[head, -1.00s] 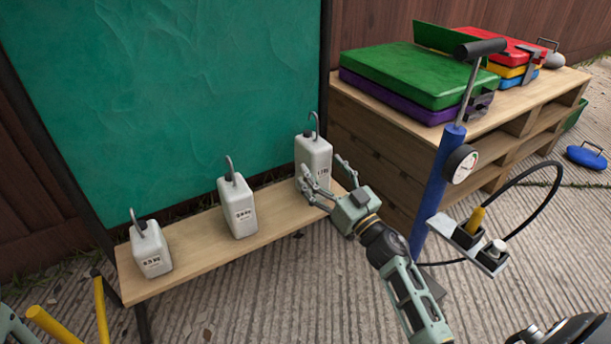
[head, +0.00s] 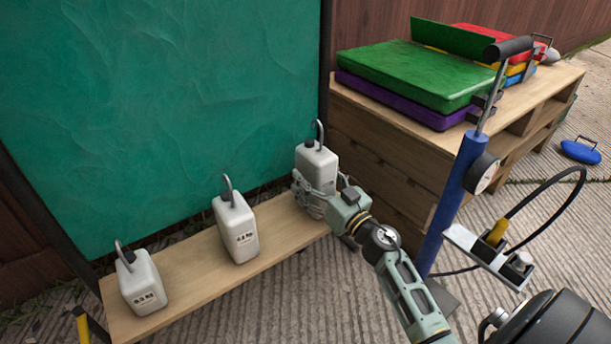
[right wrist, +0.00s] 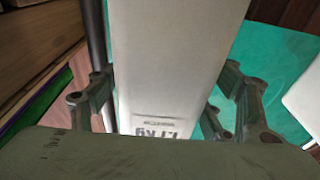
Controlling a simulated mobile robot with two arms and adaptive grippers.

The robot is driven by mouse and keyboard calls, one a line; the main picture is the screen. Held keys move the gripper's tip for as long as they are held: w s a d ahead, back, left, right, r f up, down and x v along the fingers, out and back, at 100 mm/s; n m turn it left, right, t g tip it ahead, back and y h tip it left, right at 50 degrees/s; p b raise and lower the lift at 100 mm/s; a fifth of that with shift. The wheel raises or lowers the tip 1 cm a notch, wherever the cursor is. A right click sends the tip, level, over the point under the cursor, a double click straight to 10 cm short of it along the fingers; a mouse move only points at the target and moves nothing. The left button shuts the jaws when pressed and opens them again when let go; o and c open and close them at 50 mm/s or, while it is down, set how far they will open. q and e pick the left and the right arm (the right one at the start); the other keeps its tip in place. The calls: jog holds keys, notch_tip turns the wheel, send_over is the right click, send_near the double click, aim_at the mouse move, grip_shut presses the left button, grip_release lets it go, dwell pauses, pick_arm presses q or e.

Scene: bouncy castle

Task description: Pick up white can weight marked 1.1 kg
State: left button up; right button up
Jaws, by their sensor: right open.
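The white can weight marked 1.1 kg (head: 317,165) stands upright at the right end of a wooden bench (head: 190,268), its dark hook on top. In the right wrist view its white body (right wrist: 175,60) fills the middle, with the label readable near the bottom. My right gripper (head: 322,190) is open at the can, with fingers on both sides of it. In the wrist view the fingers (right wrist: 166,92) flank the can; gaps show beside it, though firm contact cannot be told. My left gripper is not in view.
A green panel (head: 170,110) rises behind. A blue pump (head: 452,205) stands right of my right arm, before a pallet table (head: 385,160) with folded coloured pads (head: 415,75).

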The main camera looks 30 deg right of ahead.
jog(key=shift+r, duration=0.1)
jog(key=shift+c, duration=0.3)
grip_shut()
jog(key=shift+r, duration=0.2)
dwell(0.4)
